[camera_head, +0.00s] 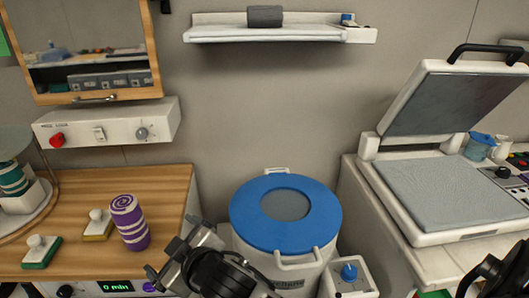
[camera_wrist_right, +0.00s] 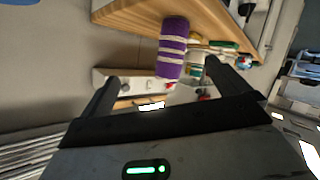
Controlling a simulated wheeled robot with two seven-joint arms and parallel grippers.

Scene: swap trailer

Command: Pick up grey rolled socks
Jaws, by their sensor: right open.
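A dark grey roll (camera_head: 265,16), which looks like the grey rolled socks, lies on the white wall shelf (camera_head: 225,35) at the top of the head view. My right gripper (camera_head: 163,258) is low in the head view, far below the shelf, in front of the wooden counter. It is open, and I see nothing held. In the right wrist view, a purple and white striped roll (camera_wrist_right: 172,48) shows beyond the open fingers (camera_wrist_right: 162,72). The same purple roll (camera_head: 130,222) stands on the counter.
A white bin with a blue lid (camera_head: 325,215) stands in the middle. A press-like machine with a raised lid (camera_head: 455,95) is at right. The wooden counter (camera_head: 75,205) holds small knobbed blocks (camera_head: 40,252). A wall cabinet (camera_head: 95,97) hangs at left.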

